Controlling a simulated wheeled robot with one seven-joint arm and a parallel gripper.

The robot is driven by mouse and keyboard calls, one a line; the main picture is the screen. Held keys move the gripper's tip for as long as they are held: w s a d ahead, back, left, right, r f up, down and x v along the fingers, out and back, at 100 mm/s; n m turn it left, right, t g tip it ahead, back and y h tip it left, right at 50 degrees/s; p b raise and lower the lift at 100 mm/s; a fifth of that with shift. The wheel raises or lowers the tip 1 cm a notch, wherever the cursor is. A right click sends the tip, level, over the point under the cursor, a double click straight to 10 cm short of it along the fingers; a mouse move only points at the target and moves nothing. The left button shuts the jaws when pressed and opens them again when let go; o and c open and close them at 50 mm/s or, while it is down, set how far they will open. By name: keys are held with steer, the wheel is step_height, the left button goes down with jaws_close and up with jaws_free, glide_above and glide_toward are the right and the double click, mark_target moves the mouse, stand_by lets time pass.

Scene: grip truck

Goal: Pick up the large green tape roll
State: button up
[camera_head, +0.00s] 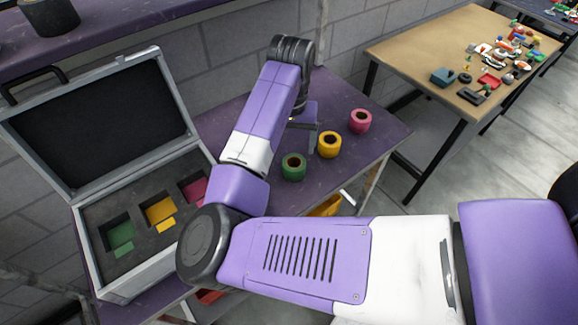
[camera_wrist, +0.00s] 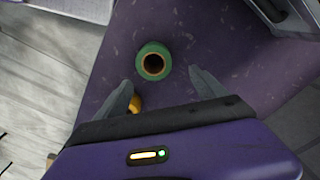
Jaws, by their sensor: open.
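The green tape roll (camera_head: 293,176) stands on the purple table, its round opening facing up, at the near end of a row of three rolls. In the wrist view the green roll (camera_wrist: 141,62) is beyond my fingertips, roughly between their lines. My gripper (camera_wrist: 163,88) is open and empty, with its two dark fingers spread apart. The fingers do not touch the green roll. In the head view my arm hides part of the gripper.
A yellow roll (camera_head: 329,151) and a pink roll (camera_head: 360,127) stand beside the green one. An open case (camera_head: 100,270) with green, yellow and pink slots lies at left. A wooden table (camera_head: 420,50) with small parts is at the upper right.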

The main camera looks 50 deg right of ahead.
mark_target(294, 165)
steer(key=shift+s+a+f+p, duration=0.1)
steer(key=shift+s+f+p, duration=0.15)
steer(key=shift+f, duration=1.05)
steer(key=shift+s+a+f+p, duration=0.1)
steer(key=shift+s+f+p, duration=0.15)
steer(key=shift+f, duration=1.05)
steer(key=shift+s+a+f+p, duration=0.1)
steer(key=shift+s+f+p, duration=0.15)
steer(key=shift+f, duration=1.05)
steer(key=c, duration=1.5)
steer(key=shift+c, duration=0.2)
steer(key=shift+r, duration=0.1)
step_height(294, 165, up, 20)
steer(key=shift+b, duration=0.4)
